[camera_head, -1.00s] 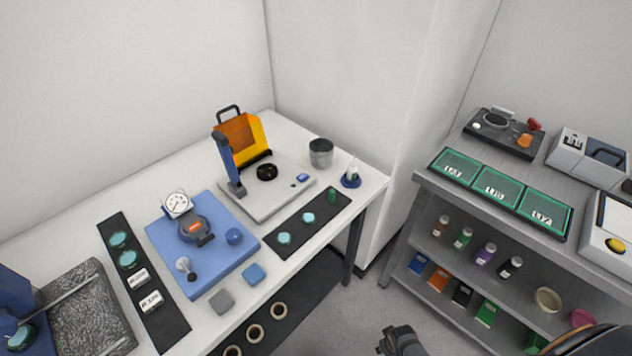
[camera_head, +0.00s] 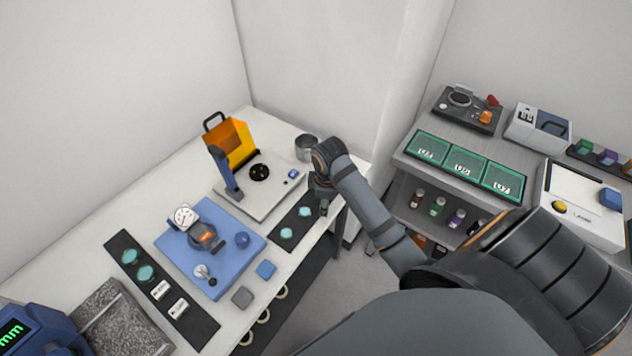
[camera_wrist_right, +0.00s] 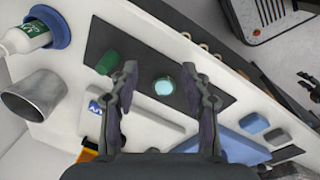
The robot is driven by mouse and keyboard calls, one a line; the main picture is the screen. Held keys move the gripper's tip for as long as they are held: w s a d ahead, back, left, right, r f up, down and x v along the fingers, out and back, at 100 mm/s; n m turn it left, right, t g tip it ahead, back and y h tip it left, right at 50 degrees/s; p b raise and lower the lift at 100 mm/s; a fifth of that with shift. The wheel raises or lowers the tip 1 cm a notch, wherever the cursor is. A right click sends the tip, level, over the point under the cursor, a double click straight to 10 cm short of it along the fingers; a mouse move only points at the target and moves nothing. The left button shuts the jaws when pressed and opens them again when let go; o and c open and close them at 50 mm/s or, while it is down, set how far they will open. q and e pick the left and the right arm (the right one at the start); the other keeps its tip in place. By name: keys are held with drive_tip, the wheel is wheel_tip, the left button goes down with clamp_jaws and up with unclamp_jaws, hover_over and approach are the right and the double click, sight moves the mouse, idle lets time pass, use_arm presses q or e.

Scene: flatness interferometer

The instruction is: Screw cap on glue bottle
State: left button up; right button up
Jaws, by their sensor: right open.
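In the right wrist view, the glue bottle (camera_wrist_right: 24,38), white with a green label, sits at the upper left with a blue ring-shaped holder (camera_wrist_right: 48,26) around it. A green cap (camera_wrist_right: 107,62) rests on the dark mat (camera_wrist_right: 135,40), left of my right gripper's fingers. My right gripper (camera_wrist_right: 159,68) is open and empty above the mat, with a teal disc (camera_wrist_right: 164,86) visible between its fingers. In the head view, my right gripper (camera_head: 323,205) is over the mat's far end, and it and the arm hide the bottle and cap. My left gripper is not in view.
A metal cup (camera_head: 306,148) stands close behind my right gripper, and also shows in the wrist view (camera_wrist_right: 38,95). The instrument with the orange shield (camera_head: 230,140) is to the left. A blue plate (camera_head: 190,260) carries a dial gauge. A shelf (camera_head: 405,165) stands right.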

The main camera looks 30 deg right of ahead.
drive_tip(key=w+d+r+n, duration=0.1)
drive_tip(key=w+r, duration=0.1)
drive_tip(key=w+d+r+n, duration=0.1)
drive_tip(key=w+r+n, duration=0.1)
drive_tip(key=w+d+r+n+g, duration=0.1)
drive_tip(key=w+r+n, duration=0.1)
drive_tip(key=w, duration=0.1)
drive_tip(key=shift+d+y, duration=0.3)
drive_tip(key=shift+s, duration=0.1)
wheel_tip(320, 180, down, 6)
drive_tip(key=b, duration=0.5)
drive_tip(key=shift+r+b, duration=0.1)
drive_tip(key=shift+b, duration=0.25)
drive_tip(key=f+b, duration=0.3)
drive_tip(key=b, duration=0.1)
drive_tip(key=shift+w+d+f, duration=0.15)
drive_tip(key=shift+w+f, duration=0.15)
drive_tip(key=shift+f, duration=0.1)
drive_tip(key=shift+w+f, duration=0.1)
drive_tip(key=shift+f, duration=0.45)
drive_tip(key=shift+r, duration=0.1)
drive_tip(key=c, duration=0.8)
